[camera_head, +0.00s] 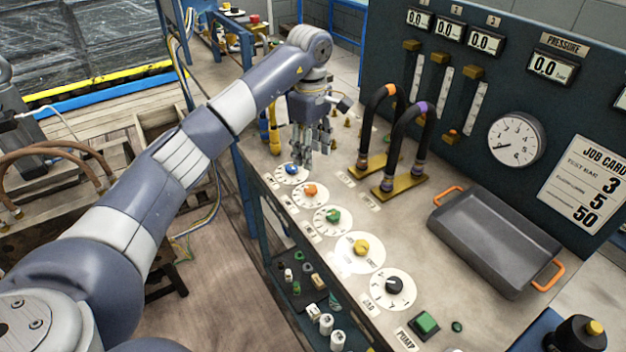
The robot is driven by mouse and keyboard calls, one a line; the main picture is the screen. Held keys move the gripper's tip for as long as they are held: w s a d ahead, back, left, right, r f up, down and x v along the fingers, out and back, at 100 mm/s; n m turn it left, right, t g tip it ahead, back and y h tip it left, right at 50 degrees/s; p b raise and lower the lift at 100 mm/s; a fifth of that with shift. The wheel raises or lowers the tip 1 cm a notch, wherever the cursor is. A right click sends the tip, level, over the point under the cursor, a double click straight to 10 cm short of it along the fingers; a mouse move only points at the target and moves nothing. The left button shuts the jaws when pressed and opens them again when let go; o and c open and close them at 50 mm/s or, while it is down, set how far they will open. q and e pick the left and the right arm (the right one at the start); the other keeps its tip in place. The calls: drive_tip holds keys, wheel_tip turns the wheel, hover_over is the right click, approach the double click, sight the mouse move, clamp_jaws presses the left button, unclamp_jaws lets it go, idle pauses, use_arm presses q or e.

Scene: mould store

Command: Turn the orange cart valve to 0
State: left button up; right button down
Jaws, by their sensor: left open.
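The orange valve knob (310,190) sits on a round white dial on the bench top, second from the far end of a row of coloured knobs. The dial's markings are too small to read here. The blue knob (291,169) lies just beyond it, and the green knob (333,215) is on the near side. My left gripper (306,158) is open and points down near the blue knob, a little beyond the orange one, apart from the orange knob. My right gripper is not in view.
A yellow knob (361,247), a black knob (394,285) and a green pump button (425,325) continue the row. Two arched hoses (425,125) stand behind it. A grey tray (495,240) with orange handles lies right. An upright panel (590,70) with displays and a gauge closes the back.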

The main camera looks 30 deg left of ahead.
sight(310, 188)
use_arm(q)
drive_tip(key=f+p, duration=0.1)
drive_tip(key=f, duration=0.9)
drive_tip(key=shift+s+a+f+p, duration=0.1)
drive_tip(key=shift+a+f+p, duration=0.1)
drive_tip(key=shift+f+p, duration=0.15)
drive_tip(key=shift+r, duration=0.1)
drive_tip(key=c, duration=1.1)
